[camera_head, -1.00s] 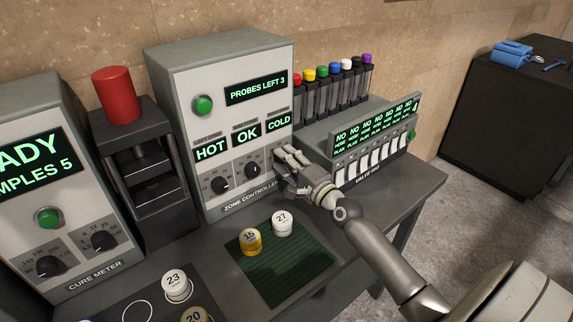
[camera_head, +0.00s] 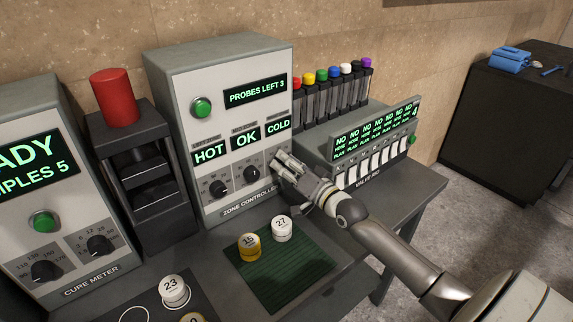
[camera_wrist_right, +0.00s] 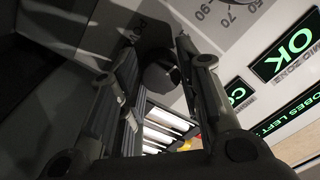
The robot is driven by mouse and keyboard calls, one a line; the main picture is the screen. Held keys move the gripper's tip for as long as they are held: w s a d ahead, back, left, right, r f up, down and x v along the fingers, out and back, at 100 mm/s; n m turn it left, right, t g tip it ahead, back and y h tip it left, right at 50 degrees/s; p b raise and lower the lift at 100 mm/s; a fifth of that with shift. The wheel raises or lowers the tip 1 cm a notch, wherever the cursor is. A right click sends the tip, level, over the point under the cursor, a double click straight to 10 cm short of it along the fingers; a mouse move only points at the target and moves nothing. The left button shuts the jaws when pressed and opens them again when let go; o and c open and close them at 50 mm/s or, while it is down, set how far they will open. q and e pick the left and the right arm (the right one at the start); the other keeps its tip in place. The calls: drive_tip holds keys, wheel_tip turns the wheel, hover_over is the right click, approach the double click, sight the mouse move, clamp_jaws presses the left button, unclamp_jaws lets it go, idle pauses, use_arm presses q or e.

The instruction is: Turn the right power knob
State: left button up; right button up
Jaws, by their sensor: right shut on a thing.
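The zone controller (camera_head: 176,130) is a grey box with screens reading HOT, OK and COLD. Its left knob (camera_head: 219,189) and middle knob (camera_head: 251,173) show black below the screens. The right knob, under COLD, is hidden behind my right gripper (camera_head: 281,164) in the head view. In the right wrist view a dark round knob (camera_wrist_right: 160,76) sits between the two fingers of my right gripper (camera_wrist_right: 162,60), which is shut on it at the panel. My left gripper is in no view.
The valve rig (camera_head: 352,182) with its row of white switches stands close to the right of my right gripper. A green mat (camera_head: 285,278) with pucks 15 (camera_head: 249,247) and 27 (camera_head: 282,229) lies in front. The cure meter (camera_head: 80,267) is at the left.

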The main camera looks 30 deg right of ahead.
drive_tip(key=shift+f+n, duration=0.1)
drive_tip(key=shift+n, duration=0.6)
drive_tip(key=o, duration=1)
drive_tip(key=shift+s+d+f, duration=0.1)
drive_tip(key=shift+s+d, duration=0.15)
drive_tip(key=shift+s, duration=1.75)
drive_tip(key=shift+s+d, duration=0.25)
drive_tip(key=shift+s, duration=1.7)
drive_tip(key=shift+s+d+f, duration=0.1)
drive_tip(key=shift+s+d, duration=0.15)
drive_tip(key=shift+s, duration=1.75)
